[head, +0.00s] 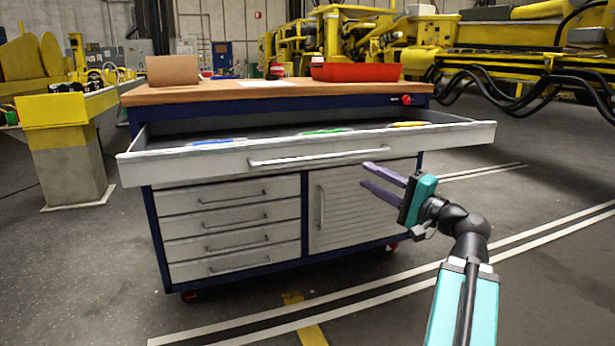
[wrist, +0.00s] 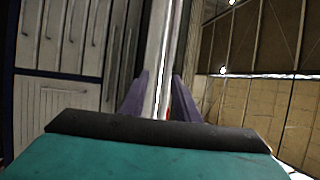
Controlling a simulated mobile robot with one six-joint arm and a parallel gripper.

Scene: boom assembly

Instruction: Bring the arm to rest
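My gripper (head: 365,175) is in front of the workbench cabinet, by the lower edge of the open top drawer (head: 205,168) and below the right part of its long handle (head: 320,157). Its two purple fingers are apart, and nothing is visibly held. In the wrist view the gripper (wrist: 160,82) shows the fingers apart, with a pale strip of the drawer front (wrist: 160,45) seen beyond and between them. I cannot tell whether a finger touches the drawer. My arm reaches up from the lower right of the head view.
The drawer holds blue (head: 215,141), green (head: 325,131) and yellow (head: 408,124) items. A red bin (head: 355,72) and a brown box (head: 173,69) stand on the wooden top (head: 220,92). A yellow stand (head: 65,140) is at left. The floor at right is clear.

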